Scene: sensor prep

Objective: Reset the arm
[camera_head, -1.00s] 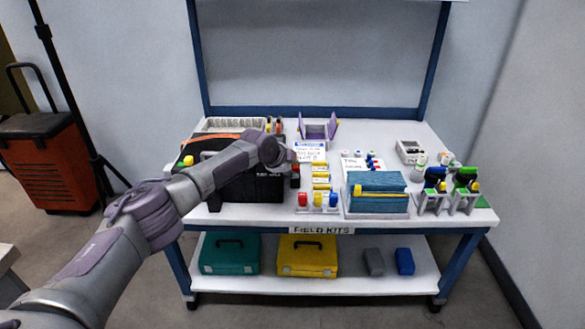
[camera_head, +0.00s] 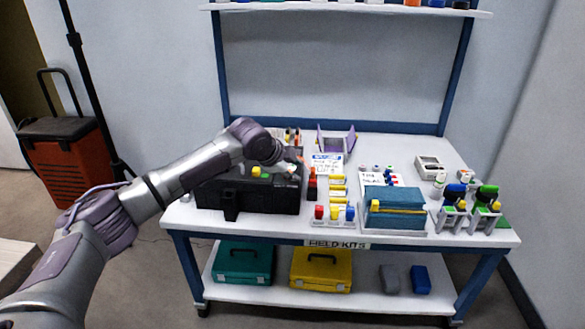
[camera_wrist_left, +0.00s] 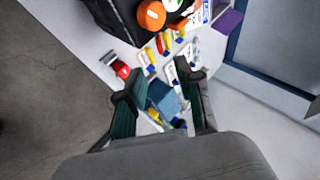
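My left arm comes in from the left in the head view, and its wrist (camera_head: 262,146) is over the rear of the black case (camera_head: 248,192) on the workbench. The fingers are hard to make out there. In the left wrist view my left gripper (camera_wrist_left: 160,108) has its two dark fingers spread apart, with nothing held between them. The blue box (camera_wrist_left: 162,100) shows beyond the fingers, at a distance. My right gripper is in neither view.
The workbench (camera_head: 185,215) holds the black case, a blue box (camera_head: 395,212), a row of colored-cap vials (camera_head: 334,213), bottles in stands (camera_head: 485,205) and a purple holder (camera_head: 336,142). A teal case (camera_head: 243,262) and a yellow case (camera_head: 321,270) lie on the lower shelf.

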